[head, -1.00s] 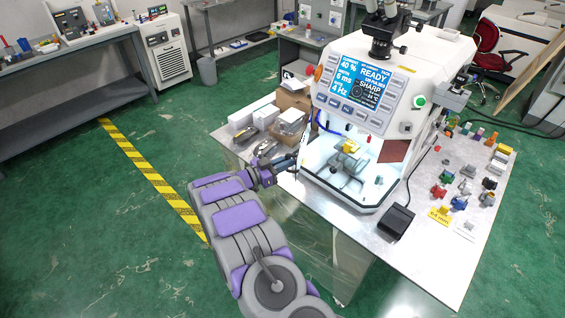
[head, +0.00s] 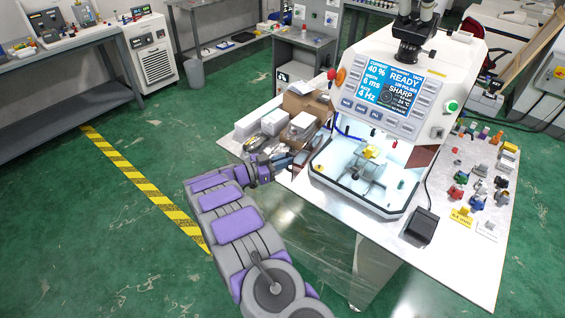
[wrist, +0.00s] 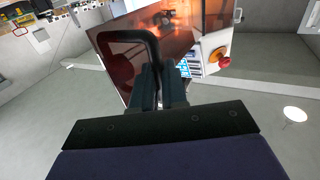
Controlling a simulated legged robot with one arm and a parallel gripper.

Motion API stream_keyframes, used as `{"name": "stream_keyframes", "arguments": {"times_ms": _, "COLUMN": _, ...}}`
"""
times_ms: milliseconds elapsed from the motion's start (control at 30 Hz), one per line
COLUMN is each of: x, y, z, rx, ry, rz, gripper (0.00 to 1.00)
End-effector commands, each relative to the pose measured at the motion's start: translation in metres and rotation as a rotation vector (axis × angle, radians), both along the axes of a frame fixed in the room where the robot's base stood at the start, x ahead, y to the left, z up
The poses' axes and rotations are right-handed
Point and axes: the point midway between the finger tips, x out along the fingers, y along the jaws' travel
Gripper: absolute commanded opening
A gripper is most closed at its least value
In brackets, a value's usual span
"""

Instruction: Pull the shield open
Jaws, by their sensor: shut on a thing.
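The shield (wrist: 195,30) is an orange-brown see-through panel with a black bent handle (wrist: 150,48), filling the upper middle of the wrist view. My gripper (wrist: 160,78) is shut on the handle, with its dark fingers on both sides of the bar. In the head view my gripper (head: 284,163) is at the left side of the white laser machine (head: 432,92). The shield is hard to make out there, seen nearly edge-on by the gripper. The machine's lit chamber shows a yellow piece (head: 371,152) on a small stage.
Boxes and packs (head: 275,122) lie on the table (head: 455,262) close behind my gripper. A black pedal (head: 422,227) and several small coloured parts are on the right of the table. Green floor (head: 110,235) is open to the left.

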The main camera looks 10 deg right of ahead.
Motion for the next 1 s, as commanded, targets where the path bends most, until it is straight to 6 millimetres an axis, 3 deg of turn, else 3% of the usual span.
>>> {"name": "stream_keyframes", "arguments": {"times_ms": 567, "x": 0.002, "y": -0.005, "z": 0.002, "rx": 0.002, "ry": -0.003, "rz": -0.021, "gripper": 0.0}}
{"name": "stream_keyframes", "arguments": {"times_ms": 600, "x": 0.002, "y": -0.005, "z": 0.003, "rx": 0.001, "ry": -0.003, "rz": -0.02, "gripper": 0.16}}
{"name": "stream_keyframes", "arguments": {"times_ms": 767, "x": 0.001, "y": -0.001, "z": 0.001, "rx": -0.002, "ry": -0.001, "rz": -0.019, "gripper": 0.32}}
{"name": "stream_keyframes", "arguments": {"times_ms": 1000, "x": -0.001, "y": 0.01, "z": -0.002, "rx": -0.012, "ry": 0.001, "rz": -0.019, "gripper": 0.32}}
